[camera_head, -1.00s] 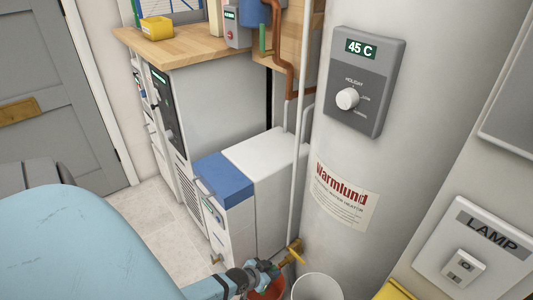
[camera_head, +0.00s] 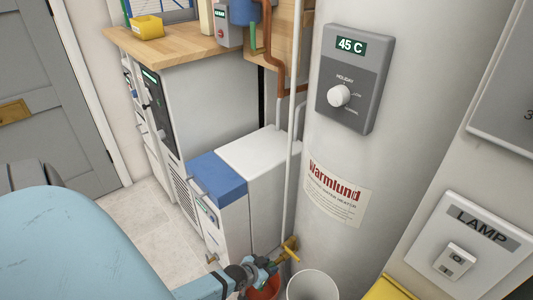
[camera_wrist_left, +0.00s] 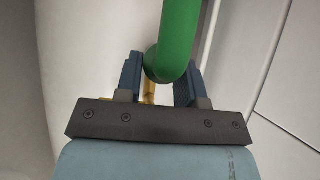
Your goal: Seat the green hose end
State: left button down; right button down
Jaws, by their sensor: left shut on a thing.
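The green hose end (camera_wrist_left: 178,45) runs down between the two blue fingers of my left gripper (camera_wrist_left: 160,75) in the left wrist view. The gripper is shut on it. A small brass piece (camera_wrist_left: 149,92) shows just below the hose's bend; I cannot tell whether they touch. In the head view my left gripper (camera_head: 264,268) is low, just left of a brass tap (camera_head: 290,249) at the foot of the water heater (camera_head: 395,185). The hose is mostly hidden there. My right gripper is in neither view.
A red bucket (camera_head: 264,290) is under my gripper, with a white bucket (camera_head: 313,287) to its right. A thin white pipe (camera_head: 291,160) rises behind the tap. A white unit with a blue top (camera_head: 222,176) stands to the left. Clear tiled floor (camera_head: 150,225) lies further left.

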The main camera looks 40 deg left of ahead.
aim_at(278, 260)
pick_arm(q)
jog(key=shift+w+d, duration=0.15)
jog(key=shift+w, duration=1.5)
jog(key=c, duration=0.7)
grip_release()
jog(key=shift+o, duration=0.2)
jog(key=shift+r, duration=0.1)
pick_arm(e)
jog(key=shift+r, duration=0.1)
pick_arm(q)
jog(key=p+v, duration=0.6)
jog(key=v, duration=0.7)
jog(key=shift+s+r, duration=0.25)
jog(key=shift+s, duration=0.05)
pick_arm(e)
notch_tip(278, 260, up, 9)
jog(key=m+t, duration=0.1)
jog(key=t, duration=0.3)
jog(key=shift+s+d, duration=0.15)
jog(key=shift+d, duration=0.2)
pick_arm(q)
jog(key=shift+s, duration=0.1)
